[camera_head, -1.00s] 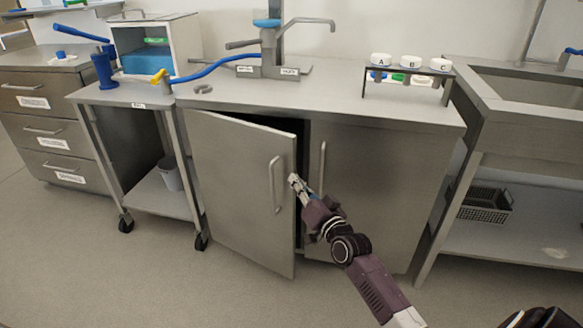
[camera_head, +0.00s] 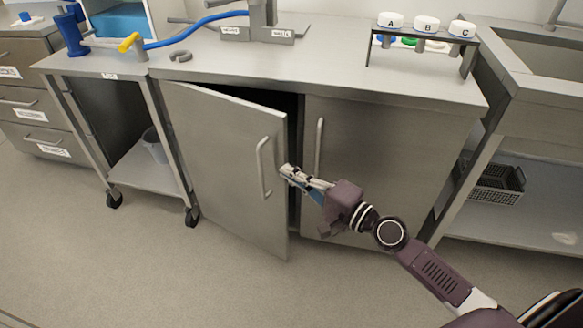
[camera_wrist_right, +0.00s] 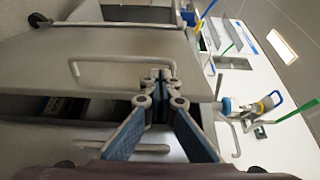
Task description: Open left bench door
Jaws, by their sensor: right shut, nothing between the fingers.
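The left bench door (camera_head: 215,165) stands partly open in the head view, with a dark gap at its top and right edge. Its upright bar handle (camera_head: 264,168) is near its free edge. My right gripper (camera_head: 286,171) is shut and empty at the door's free edge, just right of the handle. I cannot tell whether it touches the door. In the right wrist view the shut fingertips (camera_wrist_right: 155,78) lie beside the door (camera_wrist_right: 110,57) and its handle (camera_wrist_right: 95,62). The right bench door (camera_head: 375,165) is closed. My left gripper is not in view.
The bench top (camera_head: 330,78) holds a rack (camera_head: 425,40) with white cups A, B and C. A wheeled cart (camera_head: 95,68) stands left of the bench. A sink unit (camera_head: 535,95) is at the right. The floor before the doors is clear.

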